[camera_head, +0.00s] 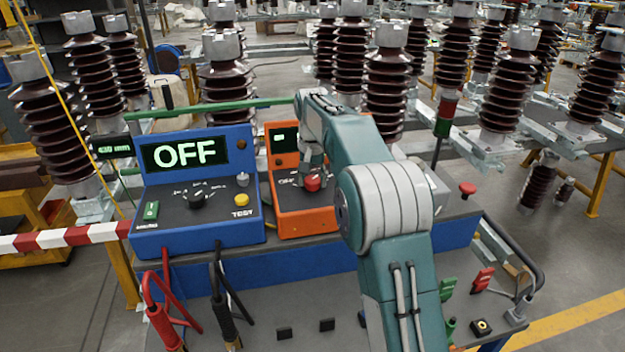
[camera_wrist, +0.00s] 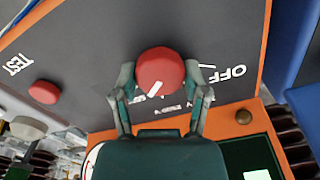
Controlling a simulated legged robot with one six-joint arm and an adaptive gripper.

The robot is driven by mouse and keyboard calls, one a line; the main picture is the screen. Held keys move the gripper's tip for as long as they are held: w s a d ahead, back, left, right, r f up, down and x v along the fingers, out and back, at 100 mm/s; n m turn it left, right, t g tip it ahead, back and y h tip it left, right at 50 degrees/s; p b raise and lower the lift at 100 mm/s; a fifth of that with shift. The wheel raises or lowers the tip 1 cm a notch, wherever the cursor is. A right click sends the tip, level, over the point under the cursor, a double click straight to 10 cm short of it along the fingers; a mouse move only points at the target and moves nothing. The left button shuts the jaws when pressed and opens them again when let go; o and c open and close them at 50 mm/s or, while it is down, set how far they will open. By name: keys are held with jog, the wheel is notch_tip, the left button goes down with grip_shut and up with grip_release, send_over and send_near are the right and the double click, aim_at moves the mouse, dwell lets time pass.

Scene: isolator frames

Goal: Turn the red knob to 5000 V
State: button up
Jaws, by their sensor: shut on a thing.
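The red knob (camera_wrist: 160,75) sits on the sloped dark panel of the orange tester (camera_head: 305,226). In the head view the knob (camera_head: 313,183) shows just below my gripper (camera_head: 312,170). In the wrist view my gripper (camera_wrist: 160,85) has one finger on each side of the knob and is closed on it. The knob's white pointer mark points to the lower left in that view. The OFF label lies to the right of the knob. Other scale labels near the knob are partly hidden by the fingers and too small to read.
A blue tester (camera_head: 200,242) reading OFF stands directly left of the orange one. A red TEST button (camera_wrist: 44,92) sits on the orange panel beside the knob. A red mushroom button (camera_head: 467,188) is to the right. Brown insulators stand behind the bench.

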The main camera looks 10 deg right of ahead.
aim_at(311, 178)
jog(key=shift+f+m, duration=0.3)
jog(key=shift+m, duration=0.6)
jog(key=o, duration=1.1)
jog(key=shift+o, duration=0.2)
jog(key=shift+a+r, duration=0.1)
jog(key=shift+r, duration=0.05)
jog(key=shift+r, duration=0.1)
notch_tip(311, 178, up, 12)
